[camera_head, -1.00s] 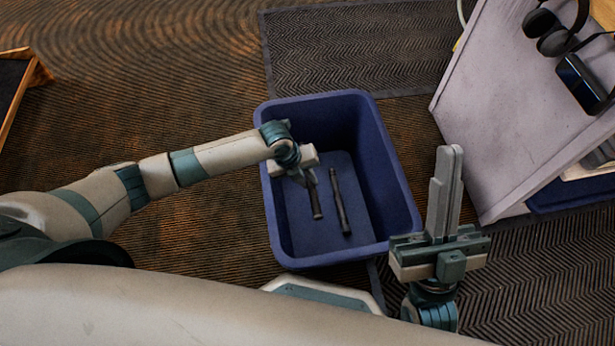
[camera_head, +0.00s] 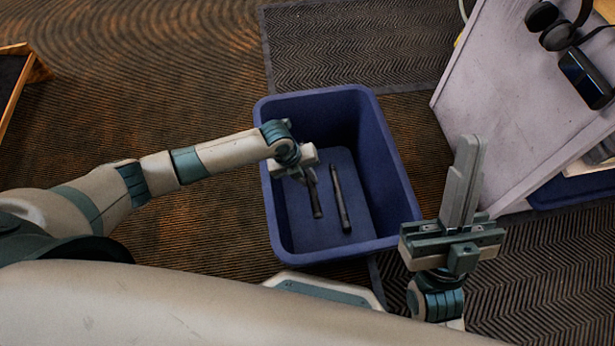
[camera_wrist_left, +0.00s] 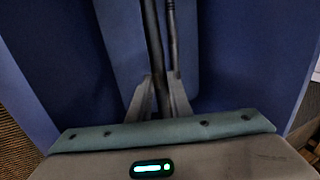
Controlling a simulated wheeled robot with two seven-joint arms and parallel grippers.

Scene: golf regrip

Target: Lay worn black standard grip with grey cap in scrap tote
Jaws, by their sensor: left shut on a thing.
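The blue scrap tote (camera_head: 402,195) stands on the floor in the middle of the head view. My left gripper (camera_head: 310,178) reaches down inside it and is shut on a dark grip (camera_head: 317,203). In the left wrist view this grip (camera_wrist_left: 154,45) runs out between the fingers (camera_wrist_left: 160,90). Its grey cap does not show, and I cannot tell whether the grip touches the tote bottom. A second dark grip (camera_head: 340,198) lies on the tote bottom to its right, roughly parallel. My right gripper (camera_head: 468,140) is empty, its fingers together, right of the tote.
A pale bench side (camera_head: 500,110) with headphones (camera_head: 560,35) and a dark box (camera_head: 587,78) stands at the right. Dark mats (camera_head: 355,45) lie behind the tote and at lower right. Brown floor is clear at upper left.

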